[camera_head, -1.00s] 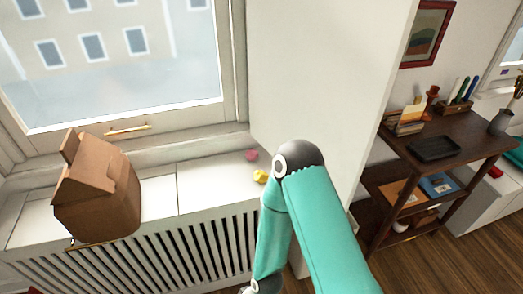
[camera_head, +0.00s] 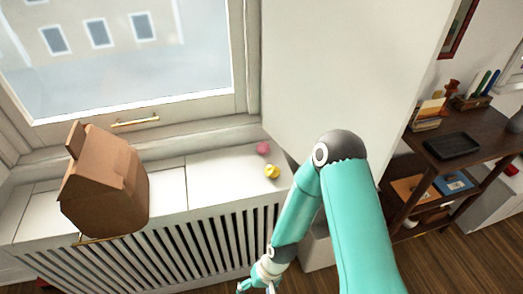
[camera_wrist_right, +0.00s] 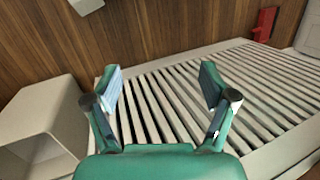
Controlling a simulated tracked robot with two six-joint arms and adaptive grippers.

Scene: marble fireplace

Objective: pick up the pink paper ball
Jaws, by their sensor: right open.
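The pink paper ball (camera_head: 263,148) is small and lies on the white windowsill ledge, near the wall at its right end. A yellow ball (camera_head: 272,171) lies just in front of it. My right gripper (camera_head: 258,287) is at the bottom edge of the head view, partly cut off, in front of the slatted radiator cover and below the ledge, well away from the pink ball. In the right wrist view my right gripper (camera_wrist_right: 160,80) is open with nothing between its fingers, facing the slats. The pink ball is not in the wrist view. My left gripper is not in view.
A brown paper bag (camera_head: 105,185) stands on the ledge at left. The slatted cover (camera_head: 200,245) drops below the ledge. A dark wooden shelf unit (camera_head: 470,150) stands at right. The wrist view shows a pale open box (camera_wrist_right: 45,120) and a red object (camera_wrist_right: 265,24).

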